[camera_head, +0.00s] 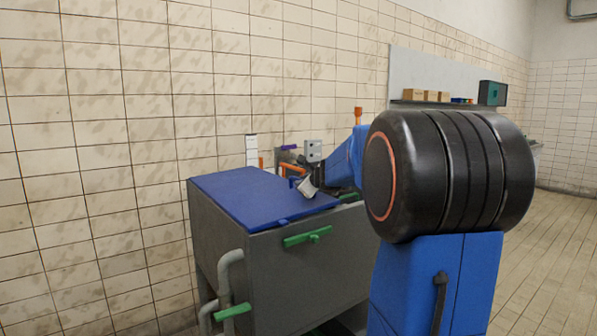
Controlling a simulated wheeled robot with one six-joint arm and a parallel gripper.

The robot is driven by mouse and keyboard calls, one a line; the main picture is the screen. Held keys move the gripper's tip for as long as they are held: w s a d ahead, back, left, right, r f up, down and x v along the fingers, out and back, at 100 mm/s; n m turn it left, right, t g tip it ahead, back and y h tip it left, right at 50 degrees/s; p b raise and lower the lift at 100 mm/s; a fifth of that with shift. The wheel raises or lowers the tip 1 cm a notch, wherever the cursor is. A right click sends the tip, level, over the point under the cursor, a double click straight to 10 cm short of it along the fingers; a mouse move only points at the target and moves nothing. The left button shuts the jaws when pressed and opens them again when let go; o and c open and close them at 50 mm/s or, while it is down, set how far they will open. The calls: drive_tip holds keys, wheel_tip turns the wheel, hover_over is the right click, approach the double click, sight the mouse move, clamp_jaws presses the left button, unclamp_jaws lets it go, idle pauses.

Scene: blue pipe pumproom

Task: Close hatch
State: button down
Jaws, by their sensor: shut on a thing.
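The hatch is a flat blue lid (250,197) on top of a grey metal box (300,265). It lies level, or close to level, over the box top; I cannot tell whether a small gap remains under it. A small blue tab shows on its front edge. My gripper (306,186) is at the lid's right part, low against it, and appears shut on the lid. The fingertips are small here and the exact grip is hidden. My blue arm with its large black joint covers the right side of the box.
A green handle (307,237) sits on the box front. A grey pipe (226,280) with a green lever (232,311) runs down its left side. A tiled wall stands behind. A shelf with cardboard boxes (424,95) hangs further back. Open floor shows at right.

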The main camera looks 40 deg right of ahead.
drive_tip(key=shift+d+f+m, duration=0.2)
drive_tip(key=shift+f+m, duration=0.1)
drive_tip(key=shift+f, duration=0.6)
drive_tip(key=shift+f, duration=0.15)
drive_tip(key=c, duration=1.8)
unclamp_jaws()
drive_tip(key=shift+o, duration=0.2)
drive_tip(key=shift+s+r, duration=0.2)
drive_tip(key=shift+s, duration=0.05)
drive_tip(key=v, duration=1.7)
drive_tip(key=shift+d, duration=0.1)
